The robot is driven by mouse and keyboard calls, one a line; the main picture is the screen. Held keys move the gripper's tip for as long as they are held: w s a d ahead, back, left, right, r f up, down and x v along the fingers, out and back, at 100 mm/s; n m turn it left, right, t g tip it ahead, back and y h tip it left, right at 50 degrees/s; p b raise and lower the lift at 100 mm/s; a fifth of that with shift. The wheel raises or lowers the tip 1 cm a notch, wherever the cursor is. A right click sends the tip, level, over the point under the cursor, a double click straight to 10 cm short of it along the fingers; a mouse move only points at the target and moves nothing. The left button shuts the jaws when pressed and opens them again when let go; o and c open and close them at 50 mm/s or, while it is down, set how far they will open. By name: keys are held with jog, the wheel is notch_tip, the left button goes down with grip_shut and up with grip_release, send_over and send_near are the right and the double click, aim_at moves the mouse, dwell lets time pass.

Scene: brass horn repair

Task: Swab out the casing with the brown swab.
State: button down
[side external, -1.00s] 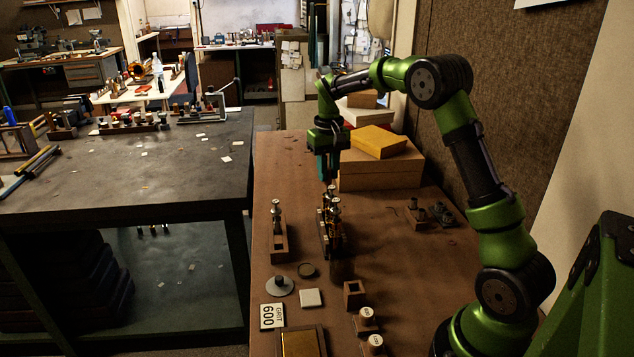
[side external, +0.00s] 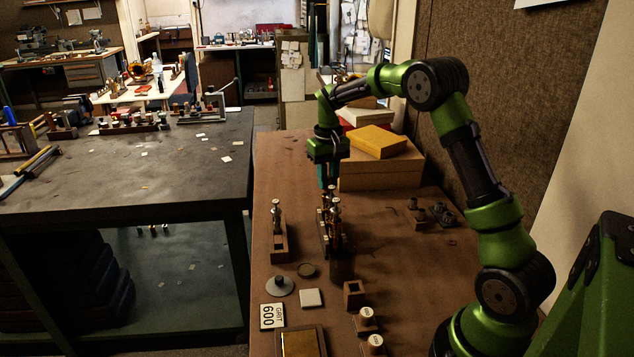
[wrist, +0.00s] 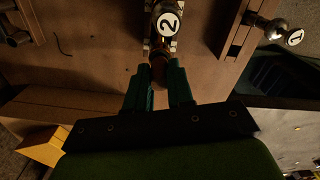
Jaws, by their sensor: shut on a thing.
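My gripper (side external: 328,184) points down just behind the upright metal parts with silver tops (side external: 334,204) in the middle of the brown bench. In the wrist view its two green fingers (wrist: 160,75) are closed on a small brown piece (wrist: 158,67), which looks like the brown swab. Its lower end is hidden, so I cannot tell whether it is inside a casing. A white disc marked 2 (wrist: 169,24) tops the part right beside the fingertips. The casing itself is not clearly distinguishable among these parts.
A wooden holder (side external: 280,245) with an upright part marked 1 (wrist: 294,37) stands to the left in the side view. Cardboard boxes (side external: 380,170) stand behind my gripper. Small fittings (side external: 442,212) lie to the right. Bench between is mostly clear.

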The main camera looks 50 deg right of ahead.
dwell(0.4)
dwell(4.0)
notch_tip(320, 180, up, 12)
jog(key=shift+f, duration=0.25)
dwell(1.4)
jog(key=s+a+f+n, duration=0.2)
jog(key=s+a+n, duration=0.1)
jog(key=a, duration=0.6)
jog(key=s+a+f+n, duration=0.2)
jog(key=s+a, duration=0.4)
jog(key=a, duration=0.3)
jog(key=shift+a+f+n, duration=0.25)
jog(key=shift+f+n, duration=0.15)
jog(key=shift+f, duration=0.1)
